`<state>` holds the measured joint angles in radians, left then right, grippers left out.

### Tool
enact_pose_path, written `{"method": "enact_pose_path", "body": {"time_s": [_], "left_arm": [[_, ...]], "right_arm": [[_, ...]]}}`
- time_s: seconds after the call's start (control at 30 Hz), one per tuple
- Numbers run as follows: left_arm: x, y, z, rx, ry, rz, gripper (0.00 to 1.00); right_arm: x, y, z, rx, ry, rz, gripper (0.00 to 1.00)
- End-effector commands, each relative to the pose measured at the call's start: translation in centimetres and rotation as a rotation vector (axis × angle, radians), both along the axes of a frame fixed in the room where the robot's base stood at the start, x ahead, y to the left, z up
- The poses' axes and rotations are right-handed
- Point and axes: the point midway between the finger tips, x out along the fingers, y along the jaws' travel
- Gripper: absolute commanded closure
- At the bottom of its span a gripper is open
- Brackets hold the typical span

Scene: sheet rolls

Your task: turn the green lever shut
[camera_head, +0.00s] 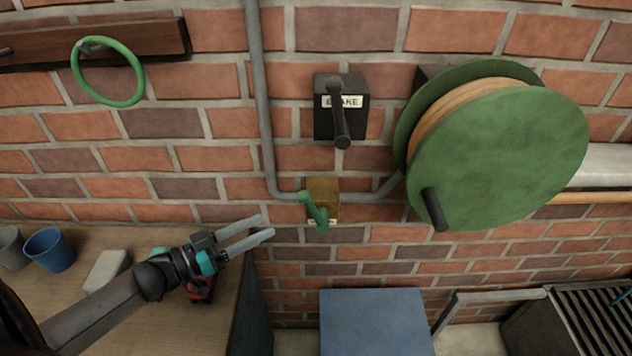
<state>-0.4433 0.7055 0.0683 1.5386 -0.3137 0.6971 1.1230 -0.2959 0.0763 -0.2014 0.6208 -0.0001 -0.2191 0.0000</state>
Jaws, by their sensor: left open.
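The green lever (317,212) sits on a small brass-coloured valve block (325,188) on the brick wall, where a grey pipe (262,110) comes in from above left and leaves to the right. The lever slants down and slightly right across the front of the block, over part of a pale label. My left gripper (268,227) is open and empty, its two grey fingers pointing right. Its tips are a short way left of and below the lever, apart from it in the picture. My right gripper is not in view.
A black brake box (326,122) with a black handle is above the valve. A big green reel (500,155) with a black crank is to the right. A green ring (137,75) hangs at upper left. A blue box top (375,325) lies below. A wooden bench (240,245) holds cups.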

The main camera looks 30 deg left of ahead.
Motion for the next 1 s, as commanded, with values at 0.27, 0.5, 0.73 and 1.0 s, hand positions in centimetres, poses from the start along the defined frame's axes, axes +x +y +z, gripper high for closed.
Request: {"method": "enact_pose_path", "body": {"time_s": [0.27,0.5,0.73,1.0], "left_arm": [[0.4,-0.8,1.2,-0.027,-0.014,-0.063,0.48],[3.5,-2.7,1.3,-0.027,-0.016,-0.060,0.48],[6.7,-4.8,1.2,-0.028,-0.016,-0.059,0.48],[10.2,-7.1,1.2,-0.029,-0.015,-0.060,0.48]], "right_arm": [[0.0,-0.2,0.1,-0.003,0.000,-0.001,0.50],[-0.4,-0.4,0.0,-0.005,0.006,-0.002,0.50],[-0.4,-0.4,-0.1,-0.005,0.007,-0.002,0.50],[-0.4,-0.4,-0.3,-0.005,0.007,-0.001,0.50]]}}
